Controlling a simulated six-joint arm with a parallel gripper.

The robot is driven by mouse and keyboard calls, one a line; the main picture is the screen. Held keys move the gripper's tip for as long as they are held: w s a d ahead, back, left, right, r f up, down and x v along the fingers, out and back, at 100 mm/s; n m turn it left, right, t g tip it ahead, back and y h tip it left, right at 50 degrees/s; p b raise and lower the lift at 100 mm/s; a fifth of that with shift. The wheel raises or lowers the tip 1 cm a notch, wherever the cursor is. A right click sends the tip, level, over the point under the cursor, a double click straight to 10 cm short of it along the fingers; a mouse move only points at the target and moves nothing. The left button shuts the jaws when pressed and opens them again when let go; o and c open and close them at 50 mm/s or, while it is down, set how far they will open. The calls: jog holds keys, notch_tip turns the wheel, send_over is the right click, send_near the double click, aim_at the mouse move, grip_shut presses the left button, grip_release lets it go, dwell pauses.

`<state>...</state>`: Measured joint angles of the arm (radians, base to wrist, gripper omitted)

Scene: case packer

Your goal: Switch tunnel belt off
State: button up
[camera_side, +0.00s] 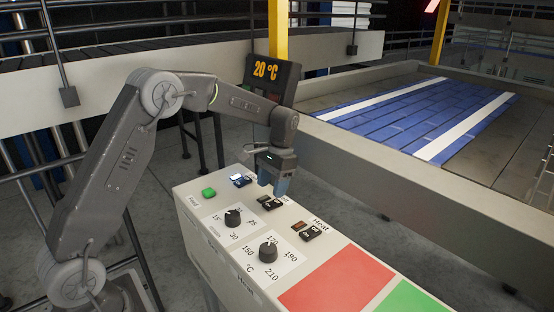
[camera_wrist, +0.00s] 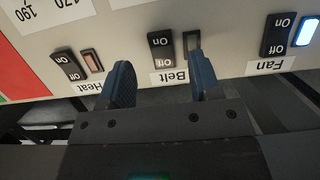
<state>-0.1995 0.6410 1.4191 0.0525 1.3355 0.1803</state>
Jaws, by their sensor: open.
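The Belt switch (camera_wrist: 161,50) is a black rocker marked On and Off on the sloping control panel (camera_side: 222,262). In the wrist view its indicator (camera_wrist: 193,42) beside it looks dark. Which side of the rocker is pressed in cannot be told. In the side view the Belt switch (camera_side: 272,203) sits just below my gripper (camera_side: 273,184). In the wrist view the blue fingers of my gripper (camera_wrist: 160,64) are apart and empty. The Belt switch and its label (camera_wrist: 169,77) show between them, and the right finger is close to the indicator.
The Fan switch (camera_wrist: 278,35) has a lit white-blue lamp (camera_wrist: 305,32). The Heat switch (camera_wrist: 68,65) has a dull brown-orange lamp (camera_wrist: 92,60). Two black knobs (camera_side: 233,217) (camera_side: 268,250) and a green button (camera_side: 209,193) are nearby. A display (camera_side: 266,72) reads 20 °C. A blue belt (camera_side: 392,130) lies behind.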

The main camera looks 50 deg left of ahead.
aim_at(279, 201)
jog(key=v, duration=0.9)
jog(key=shift+r, duration=0.15)
jog(key=s+d+r+t, duration=0.2)
jog(key=s+d+r, duration=0.15)
jog(key=s, duration=0.25)
jog(key=s+d+r+t, duration=0.2)
jog(key=s+d+r, duration=0.1)
jog(key=s+r, duration=0.25)
jog(key=s+d+f+t, duration=0.2)
jog(key=s, duration=0.6)
jog(key=s+d+f+t, duration=0.1)
jog(key=s+f+t, duration=0.1)
jog(key=s, duration=0.6)
jog(key=shift+s+d+f+t, duration=0.3)
jog(key=shift+s+d+f, duration=0.1)
jog(key=shift+f, duration=0.25)
